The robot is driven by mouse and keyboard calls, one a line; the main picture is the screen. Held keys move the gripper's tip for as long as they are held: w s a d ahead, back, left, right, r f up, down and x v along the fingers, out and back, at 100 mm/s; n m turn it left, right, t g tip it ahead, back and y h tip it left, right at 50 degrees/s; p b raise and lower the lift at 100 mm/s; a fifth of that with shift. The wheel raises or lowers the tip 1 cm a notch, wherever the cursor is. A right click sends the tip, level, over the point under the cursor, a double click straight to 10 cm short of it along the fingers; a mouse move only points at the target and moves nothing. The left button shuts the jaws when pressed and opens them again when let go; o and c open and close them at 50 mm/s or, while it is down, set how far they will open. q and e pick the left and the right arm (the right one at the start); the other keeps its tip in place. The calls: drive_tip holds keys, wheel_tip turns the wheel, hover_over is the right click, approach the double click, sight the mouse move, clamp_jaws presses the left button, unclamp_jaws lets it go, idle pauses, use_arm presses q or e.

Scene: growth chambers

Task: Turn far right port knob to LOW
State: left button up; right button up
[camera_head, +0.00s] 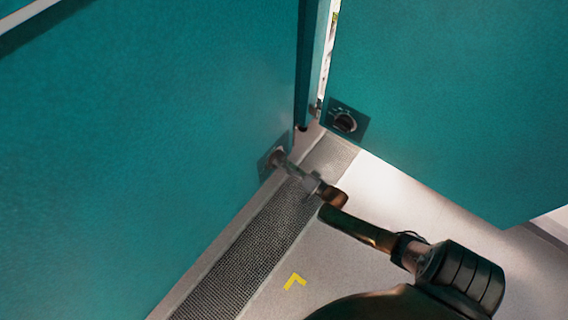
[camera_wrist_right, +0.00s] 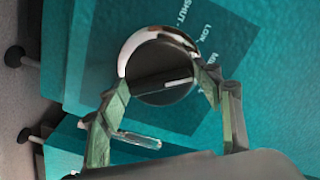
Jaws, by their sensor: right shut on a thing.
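In the wrist view a round dark knob (camera_wrist_right: 150,72) with a shiny metal rim sits on a dark label plate (camera_wrist_right: 215,38). The plate reads SHUT, LOW and a further word that is partly cut off. A white pointer line on the knob points right in that picture. My right gripper (camera_wrist_right: 163,80) is shut on the knob, with a finger on each side. In the head view my right gripper (camera_head: 292,167) reaches the knob's plate (camera_head: 267,165), low on the left teal panel; the knob is mostly hidden there. My left gripper is in neither view.
A second dark knob (camera_head: 345,122) sits on a plate on the right teal panel (camera_head: 450,100). A floor grate (camera_head: 235,255) runs along the left panel's foot. A yellow corner mark (camera_head: 294,281) lies on the pale floor. Black feet (camera_wrist_right: 14,56) show in the wrist view.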

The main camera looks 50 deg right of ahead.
drive_tip(key=shift+n, duration=1.4)
drive_tip(key=shift+n+p, duration=0.3)
drive_tip(key=shift+n, duration=0.2)
drive_tip(key=shift+f+n, duration=0.1)
drive_tip(key=shift+n, duration=0.2)
drive_tip(key=o, duration=1)
drive_tip(key=shift+s, duration=0.15)
